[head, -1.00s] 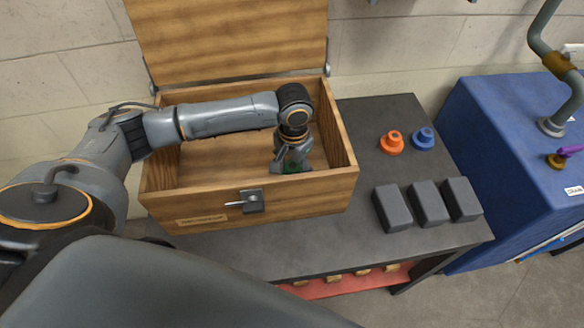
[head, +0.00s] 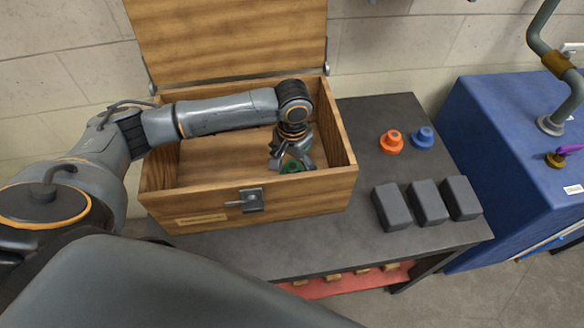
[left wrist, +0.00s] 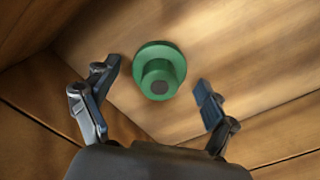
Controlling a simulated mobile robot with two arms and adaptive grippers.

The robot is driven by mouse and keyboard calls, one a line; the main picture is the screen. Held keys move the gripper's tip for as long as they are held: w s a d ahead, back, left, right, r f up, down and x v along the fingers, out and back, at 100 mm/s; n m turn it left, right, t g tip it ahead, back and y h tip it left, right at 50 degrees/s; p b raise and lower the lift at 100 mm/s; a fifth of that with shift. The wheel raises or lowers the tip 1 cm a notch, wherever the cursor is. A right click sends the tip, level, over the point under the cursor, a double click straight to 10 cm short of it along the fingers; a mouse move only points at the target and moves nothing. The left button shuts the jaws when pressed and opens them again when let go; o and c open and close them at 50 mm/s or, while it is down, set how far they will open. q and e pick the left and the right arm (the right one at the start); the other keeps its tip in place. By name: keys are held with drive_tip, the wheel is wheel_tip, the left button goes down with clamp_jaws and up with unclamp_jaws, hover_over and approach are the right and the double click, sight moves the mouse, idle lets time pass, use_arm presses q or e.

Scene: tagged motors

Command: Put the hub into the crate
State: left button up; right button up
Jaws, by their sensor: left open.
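The wooden crate (head: 322,186) stands on the dark table with its lid up. A green hub (head: 292,167) is inside the crate, near its right front part. In the left wrist view the hub (left wrist: 160,72) shows whole, with its round flange against the wooden floor. My left gripper (head: 291,164) is inside the crate above the hub. In the left wrist view its two fingers (left wrist: 158,88) are spread wide, one on each side of the hub, and touch nothing. My right gripper is not in view.
An orange hub (head: 391,142) and a blue hub (head: 423,138) stand on the table (head: 300,242) right of the crate. Several dark grey blocks (head: 427,203) lie in front of them. A blue cabinet (head: 490,130) is at the right.

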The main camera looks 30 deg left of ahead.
sight(293, 167)
use_arm(q)
wheel_tip(293, 167, up, 11)
drive_tip(key=shift+p, duration=0.3)
drive_tip(key=shift+d, duration=0.1)
